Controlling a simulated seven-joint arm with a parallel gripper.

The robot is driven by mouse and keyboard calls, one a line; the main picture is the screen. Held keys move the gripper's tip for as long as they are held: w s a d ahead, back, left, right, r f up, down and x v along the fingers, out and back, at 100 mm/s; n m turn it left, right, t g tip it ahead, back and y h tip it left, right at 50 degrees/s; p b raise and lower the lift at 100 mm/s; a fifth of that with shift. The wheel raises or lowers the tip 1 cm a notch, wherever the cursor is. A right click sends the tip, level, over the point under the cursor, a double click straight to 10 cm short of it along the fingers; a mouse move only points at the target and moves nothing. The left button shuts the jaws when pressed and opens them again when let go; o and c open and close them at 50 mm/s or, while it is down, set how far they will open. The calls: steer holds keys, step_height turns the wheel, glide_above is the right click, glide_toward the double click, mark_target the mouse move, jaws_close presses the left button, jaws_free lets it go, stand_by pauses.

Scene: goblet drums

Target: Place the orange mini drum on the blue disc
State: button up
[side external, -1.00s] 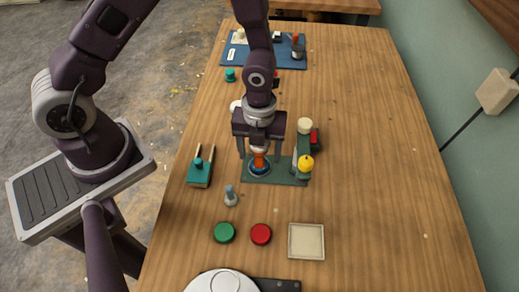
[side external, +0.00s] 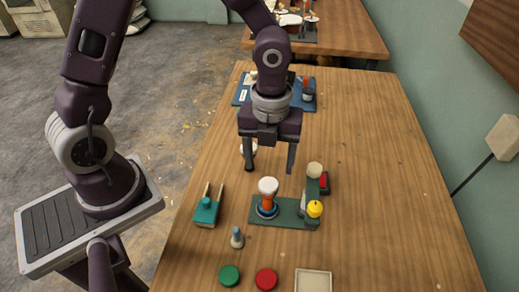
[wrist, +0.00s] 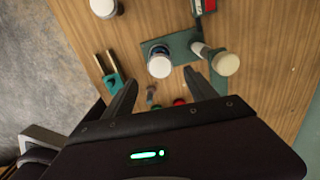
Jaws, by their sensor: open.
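The orange mini drum (side external: 268,196), with a white head and orange waist, stands upright on the blue disc (side external: 266,212). The blue disc lies on a dark green mat (side external: 290,207); the drum covers most of it. In the wrist view the drum shows mainly as its white head (wrist: 159,66), between and beyond the fingertips. My gripper (side external: 269,170) is open and empty, above and behind the drum in the side view, apart from it.
A green fixture with a yellow knob (side external: 315,208) and a cream-topped cylinder (side external: 315,170) stand right of the drum. A teal two-pronged block (side external: 206,211) is at left. Green (side external: 229,275) and red (side external: 266,279) discs lie in front. The table's right side is clear.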

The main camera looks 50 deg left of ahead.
steer(key=s+a+r+n+t+y, duration=0.1)
steer(key=s+a+r+n, duration=0.2)
steer(key=r+n, duration=0.35)
steer(key=s+a+r+n+t+y, duration=0.1)
steer(key=s+a+r+n+t, duration=0.15)
steer(key=r+n, duration=0.4)
steer(key=s+a+r+n+t+h, duration=0.1)
steer(key=s+r+n, duration=0.4)
steer(key=n, duration=0.9)
steer(key=s+t+h, duration=0.1)
steer(key=s, duration=0.2)
steer(key=shift+s+a+n, duration=0.2)
steer(key=shift+s+n, duration=0.1)
steer(key=shift+s, duration=0.1)
steer(key=shift+c, duration=0.5)
